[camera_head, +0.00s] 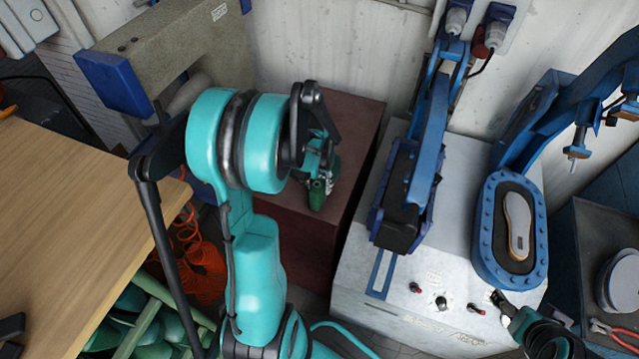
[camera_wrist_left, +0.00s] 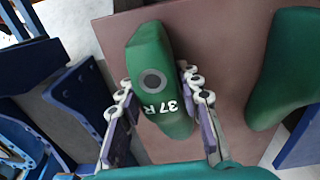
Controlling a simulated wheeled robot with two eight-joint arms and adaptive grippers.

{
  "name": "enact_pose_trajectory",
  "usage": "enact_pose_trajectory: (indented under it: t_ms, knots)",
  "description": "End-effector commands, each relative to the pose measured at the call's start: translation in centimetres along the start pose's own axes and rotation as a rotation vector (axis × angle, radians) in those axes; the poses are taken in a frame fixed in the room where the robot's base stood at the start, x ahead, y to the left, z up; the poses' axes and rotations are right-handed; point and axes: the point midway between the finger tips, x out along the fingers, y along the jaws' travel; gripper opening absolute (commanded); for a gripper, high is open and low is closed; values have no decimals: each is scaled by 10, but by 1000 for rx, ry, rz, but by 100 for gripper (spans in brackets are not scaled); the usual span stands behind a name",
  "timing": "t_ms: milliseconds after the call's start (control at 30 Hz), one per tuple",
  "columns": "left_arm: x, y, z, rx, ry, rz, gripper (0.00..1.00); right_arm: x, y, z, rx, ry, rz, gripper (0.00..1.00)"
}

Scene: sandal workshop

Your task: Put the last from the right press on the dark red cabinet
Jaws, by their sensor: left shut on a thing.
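The dark red cabinet (camera_head: 347,130) stands in the middle, against the wall. My left gripper (camera_head: 322,165) is over its top, shut on a green last (camera_head: 317,196). In the left wrist view the last (camera_wrist_left: 150,50) is marked "37 R" and sits between both fingers (camera_wrist_left: 157,98), above the brown-red top (camera_wrist_left: 220,50). I cannot tell whether it touches the top. The right press (camera_head: 512,228) holds a beige sole-shaped piece (camera_head: 518,222) on its dark pad. My right gripper (camera_head: 508,308) is partly in view at the lower right; its jaws are unclear.
Another green last (camera_wrist_left: 287,70) shows at the right in the left wrist view. A blue press (camera_head: 410,190) stands right of the cabinet on a grey machine (camera_head: 455,175). A wooden table (camera_head: 70,220) is at the left. Pliers (camera_head: 612,332) lie at the far right.

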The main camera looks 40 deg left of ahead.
Motion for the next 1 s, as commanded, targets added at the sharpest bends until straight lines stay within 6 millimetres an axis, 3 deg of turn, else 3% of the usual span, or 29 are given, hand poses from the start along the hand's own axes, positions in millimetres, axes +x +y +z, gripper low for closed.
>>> enact_pose_trajectory:
  t_ms: [867, 900, 1000]
  knots:
    - [7, 0, 0, 0, 0, 0, 6, 6, 0, 4, 0, 0, 0, 76]
    - [7, 0, 0, 0, 0, 0, 37, 6, 0, 4, 0, 0, 0, 76]
    - [7, 0, 0, 0, 0, 0, 59, 5, 0, 4, 0, 0, 0, 76]
